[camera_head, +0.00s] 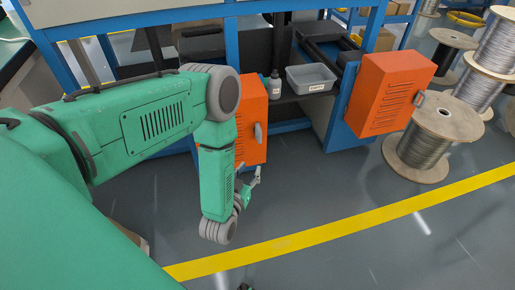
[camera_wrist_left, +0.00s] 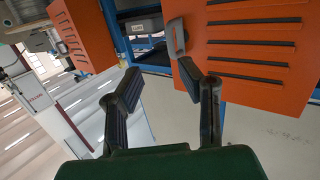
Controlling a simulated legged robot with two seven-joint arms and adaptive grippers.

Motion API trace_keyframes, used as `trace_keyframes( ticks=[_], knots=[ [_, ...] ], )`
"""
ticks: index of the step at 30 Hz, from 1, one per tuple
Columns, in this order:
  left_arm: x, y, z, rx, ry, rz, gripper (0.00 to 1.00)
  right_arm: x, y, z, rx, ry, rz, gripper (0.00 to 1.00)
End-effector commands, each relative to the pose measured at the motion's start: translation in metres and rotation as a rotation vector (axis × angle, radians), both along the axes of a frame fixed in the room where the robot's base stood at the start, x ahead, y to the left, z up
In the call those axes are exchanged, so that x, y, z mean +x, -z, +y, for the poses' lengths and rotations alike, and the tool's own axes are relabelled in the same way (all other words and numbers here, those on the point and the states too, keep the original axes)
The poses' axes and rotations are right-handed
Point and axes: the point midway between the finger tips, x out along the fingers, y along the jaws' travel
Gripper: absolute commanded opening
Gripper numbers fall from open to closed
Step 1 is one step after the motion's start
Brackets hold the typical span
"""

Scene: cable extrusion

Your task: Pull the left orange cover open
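The left orange cover (camera_head: 250,120) is on the blue frame, partly hidden behind my left arm. It has a grey handle (camera_head: 258,133) near its right edge. In the left wrist view the cover (camera_wrist_left: 260,50) fills the upper right with dark slots, and its handle (camera_wrist_left: 176,38) lies just beyond the fingertips. My left gripper (camera_head: 257,176) is below and in front of the handle. In the left wrist view its two fingers (camera_wrist_left: 160,80) are spread with nothing between them, and they look apart from the handle.
A second orange cover (camera_head: 390,93) stands on the right. A grey bin (camera_head: 311,78) and a bottle (camera_head: 275,86) sit on the shelf between. Wooden cable spools (camera_head: 432,135) stand at the right. The floor in front, with a yellow line (camera_head: 350,218), is clear.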

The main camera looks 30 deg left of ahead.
Motion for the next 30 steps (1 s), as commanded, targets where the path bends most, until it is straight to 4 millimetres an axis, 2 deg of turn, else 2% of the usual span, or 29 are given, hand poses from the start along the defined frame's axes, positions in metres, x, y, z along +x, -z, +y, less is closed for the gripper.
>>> trace_keyframes(
  ticks=[1,5,8,21,24,30],
  knots=[
    [0.002,0.005,0.006,0.014,-0.018,-0.050,0.33,0.000,0.008,0.000,0.000,0.001,0.000,0.40],
    [0.008,0.001,0.015,0.029,-0.039,-0.109,0.33,0.000,0.012,0.000,0.000,0.000,-0.001,0.40],
    [0.019,0.000,0.019,0.029,-0.041,-0.114,0.33,0.000,0.015,0.000,0.000,0.000,-0.001,0.40],
    [0.105,0.001,0.041,0.031,-0.038,-0.112,0.33,0.000,0.049,0.000,0.000,0.000,-0.001,0.40],
    [0.119,0.001,0.046,0.029,-0.037,-0.110,0.33,0.000,0.054,0.000,0.000,0.000,-0.001,0.40],
    [0.134,0.000,0.050,0.029,-0.037,-0.108,0.33,0.000,0.059,0.000,0.000,0.000,-0.001,0.40]
  ],
)
